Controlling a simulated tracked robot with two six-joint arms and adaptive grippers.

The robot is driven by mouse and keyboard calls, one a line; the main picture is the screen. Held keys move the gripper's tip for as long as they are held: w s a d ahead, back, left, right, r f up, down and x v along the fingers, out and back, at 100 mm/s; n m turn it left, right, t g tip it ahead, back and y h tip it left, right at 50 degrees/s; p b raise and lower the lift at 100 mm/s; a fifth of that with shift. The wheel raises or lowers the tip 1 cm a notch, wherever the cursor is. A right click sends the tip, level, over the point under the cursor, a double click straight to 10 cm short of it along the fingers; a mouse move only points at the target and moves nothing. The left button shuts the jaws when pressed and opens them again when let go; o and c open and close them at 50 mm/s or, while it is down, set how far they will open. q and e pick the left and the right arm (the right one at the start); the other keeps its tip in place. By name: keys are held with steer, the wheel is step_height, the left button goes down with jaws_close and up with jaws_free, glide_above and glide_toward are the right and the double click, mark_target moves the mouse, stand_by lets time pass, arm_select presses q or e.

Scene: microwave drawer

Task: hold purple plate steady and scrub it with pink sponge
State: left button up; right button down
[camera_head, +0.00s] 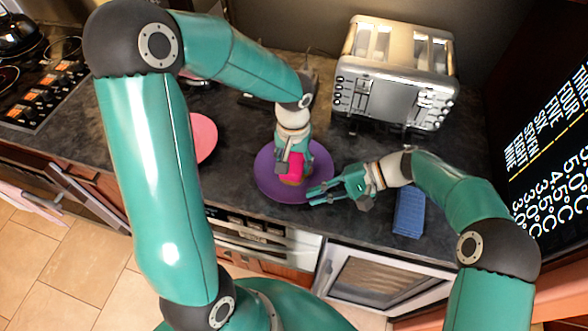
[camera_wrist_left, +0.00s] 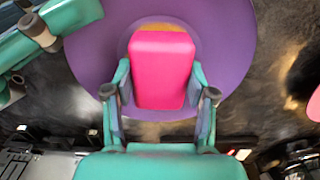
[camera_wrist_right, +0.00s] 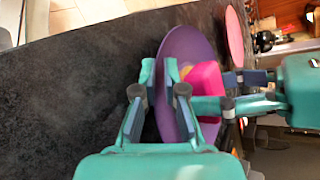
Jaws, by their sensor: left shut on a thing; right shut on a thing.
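The purple plate (camera_head: 266,179) lies on the dark counter near its front edge. The pink sponge (camera_head: 296,164) is over the middle of the plate; it also shows in the left wrist view (camera_wrist_left: 161,70). My left gripper (camera_head: 293,160) comes down from above and is shut on the sponge, one finger on each side. My right gripper (camera_head: 312,194) is shut on the plate's right rim, and the rim shows between its fingers in the right wrist view (camera_wrist_right: 166,80). Whether the sponge touches the plate is hard to tell. A brownish patch (camera_wrist_left: 162,27) shows at the sponge's edge.
A pink plate (camera_head: 203,138) lies left of the purple plate. A silver toaster (camera_head: 393,80) stands at the back. A blue sponge-like block (camera_head: 409,212) lies right of my right gripper. A stove (camera_head: 40,95) is far left, and a dark text screen (camera_head: 550,150) is at right.

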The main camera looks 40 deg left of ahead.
arm_select(q)
steer(key=shift+f, duration=0.5)
steer(key=shift+a, duration=0.1)
